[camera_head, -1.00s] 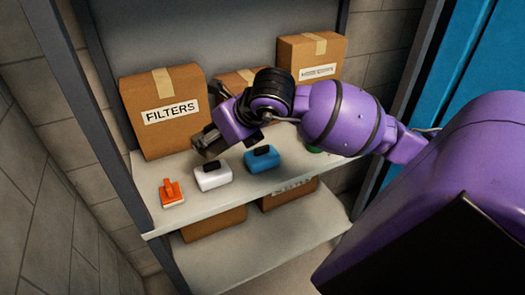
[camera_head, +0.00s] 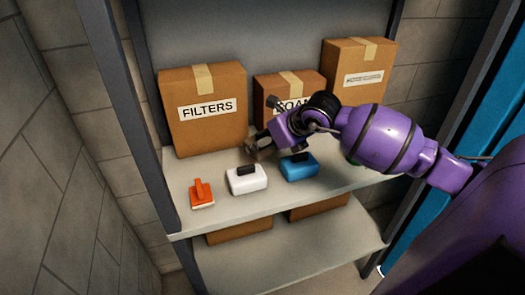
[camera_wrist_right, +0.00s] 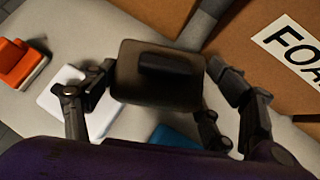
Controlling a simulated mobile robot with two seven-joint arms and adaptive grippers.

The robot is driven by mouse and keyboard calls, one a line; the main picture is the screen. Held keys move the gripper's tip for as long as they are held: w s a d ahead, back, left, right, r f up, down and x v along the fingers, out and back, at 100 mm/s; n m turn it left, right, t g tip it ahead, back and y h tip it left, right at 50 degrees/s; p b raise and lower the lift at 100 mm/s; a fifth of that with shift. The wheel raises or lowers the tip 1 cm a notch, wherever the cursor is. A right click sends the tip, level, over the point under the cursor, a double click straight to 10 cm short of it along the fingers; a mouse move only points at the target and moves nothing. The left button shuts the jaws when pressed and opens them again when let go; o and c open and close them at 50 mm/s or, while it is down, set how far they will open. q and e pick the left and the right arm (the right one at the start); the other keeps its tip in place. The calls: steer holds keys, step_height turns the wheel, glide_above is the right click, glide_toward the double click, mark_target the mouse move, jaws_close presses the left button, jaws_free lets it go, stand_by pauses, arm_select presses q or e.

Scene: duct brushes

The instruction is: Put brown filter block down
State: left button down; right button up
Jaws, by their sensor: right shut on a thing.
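My right gripper (camera_head: 258,150) is over the upper shelf, just behind the white block (camera_head: 247,180) and the blue block (camera_head: 299,167). In the right wrist view, the dark brown filter block (camera_wrist_right: 130,92), with a black handle on top, sits between the fingers of my right gripper (camera_wrist_right: 160,72). The gripper is shut on it. In the head view the brown block is mostly hidden by the gripper. I cannot tell whether its underside touches the shelf. My left gripper is not in view.
Boxes also stand on the shelf below.

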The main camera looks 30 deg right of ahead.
mark_target(266, 150)
steer(key=shift+w+d+f, duration=0.15)
steer(key=f, duration=0.1)
steer(key=f+b, duration=0.1)
steer(key=f, duration=0.1)
steer(key=w+f+b, duration=0.1)
steer(key=shift+d+f, duration=0.15)
steer(key=shift+d, duration=0.15)
steer(key=shift+c, duration=1.1)
steer(key=shift+f+b, duration=0.3)
steer(key=shift+c, duration=0.7)
steer(key=shift+r, duration=0.3)
steer(key=shift+c, duration=0.8)
steer(key=shift+f, duration=0.3)
steer(key=o, duration=1.6)
steer(key=shift+r, duration=0.1)
steer(key=shift+o, duration=0.2)
